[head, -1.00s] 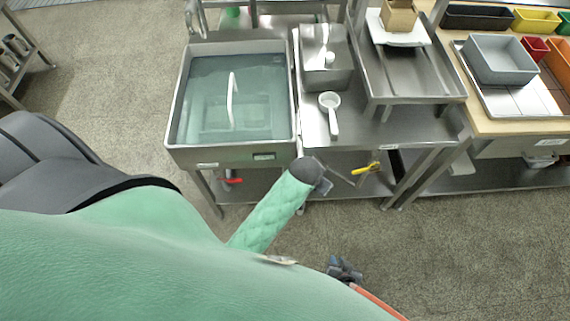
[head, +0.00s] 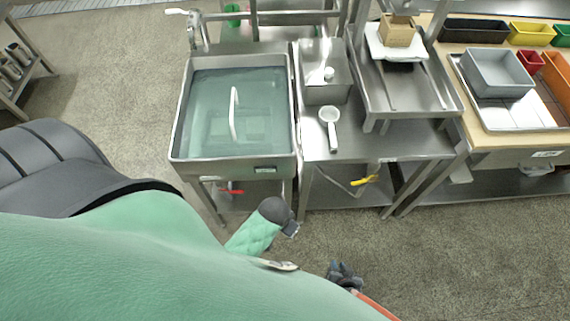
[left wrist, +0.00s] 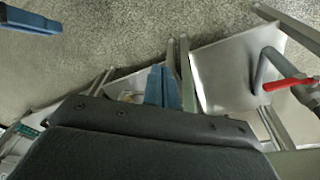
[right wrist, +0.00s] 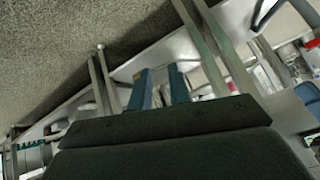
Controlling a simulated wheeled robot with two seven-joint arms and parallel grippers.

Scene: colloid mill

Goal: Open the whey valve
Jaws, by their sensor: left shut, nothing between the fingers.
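Two lever valves show in the head view. A red handle (head: 231,191) is under the water-filled vat (head: 181,120), and a yellow handle (head: 365,180) is under the steel table. I see no label telling which is the whey valve. The red handle (left wrist: 291,82) also shows on a grey pipe at the right of the left wrist view. My left gripper (head: 291,229) is in front of the vat's lower right leg, clear of both handles. Its fingers (left wrist: 163,85) are shut and empty. My right gripper (head: 345,275) is low, over the floor; its fingers (right wrist: 159,88) are apart and empty.
The steel table (head: 395,140) holds a white ladle (head: 329,125). A wooden-topped bench (head: 480,135) with a grey tub (head: 498,75) stands at right. Table legs and a lower shelf surround the yellow handle. The floor (head: 480,260) in front is clear.

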